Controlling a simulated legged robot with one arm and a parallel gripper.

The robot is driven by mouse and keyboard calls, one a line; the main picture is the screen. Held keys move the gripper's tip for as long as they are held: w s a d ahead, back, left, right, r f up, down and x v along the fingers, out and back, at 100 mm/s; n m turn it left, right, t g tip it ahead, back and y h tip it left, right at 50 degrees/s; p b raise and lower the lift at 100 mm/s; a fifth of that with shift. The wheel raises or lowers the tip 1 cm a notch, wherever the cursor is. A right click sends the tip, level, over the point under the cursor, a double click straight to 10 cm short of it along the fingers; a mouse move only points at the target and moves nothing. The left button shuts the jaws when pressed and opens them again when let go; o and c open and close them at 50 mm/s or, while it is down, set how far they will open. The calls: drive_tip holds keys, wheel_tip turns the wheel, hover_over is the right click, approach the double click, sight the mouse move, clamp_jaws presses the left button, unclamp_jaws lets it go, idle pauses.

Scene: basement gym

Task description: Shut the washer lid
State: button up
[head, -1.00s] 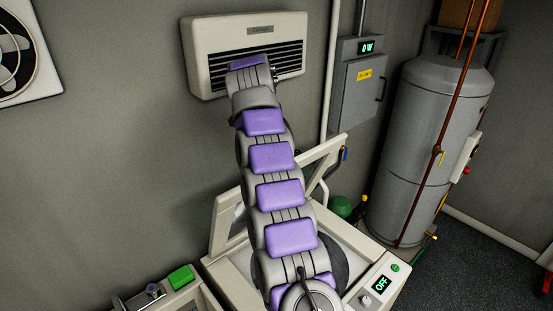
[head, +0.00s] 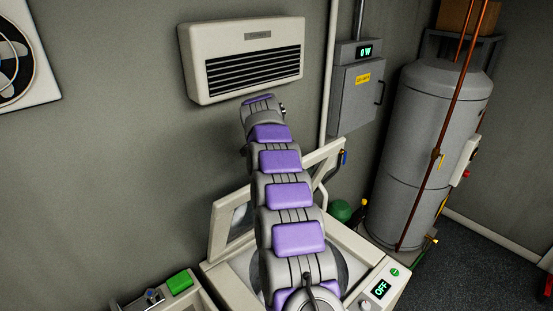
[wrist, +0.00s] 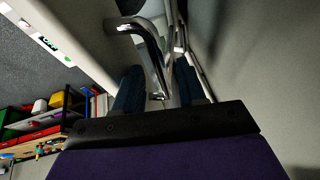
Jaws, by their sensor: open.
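The washer (head: 358,248) is a cream top-loader below my arm, with its round opening partly visible. Its lid (head: 219,225) is a cream frame standing raised at the back, tilted up near the wall. My arm crosses in front of the lid and hides its middle. In the wrist view, my gripper (wrist: 159,88) is open, with dark blue fingers apart. A bent chrome handle (wrist: 150,52) on a pale panel reaches down toward the gap between the fingers. I cannot tell whether they touch. In the head view the fingers are hidden behind my arm.
A wall heater (head: 245,60) hangs just above my arm's end. A grey electrical box (head: 356,95) and a large grey tank (head: 425,150) stand to the right. The washer's control panel (head: 380,289) reads OFF. A green-topped unit (head: 180,282) is at lower left.

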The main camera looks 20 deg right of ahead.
drive_tip(key=shift+a, duration=0.3)
drive_tip(key=c, duration=0.6)
clamp_jaws()
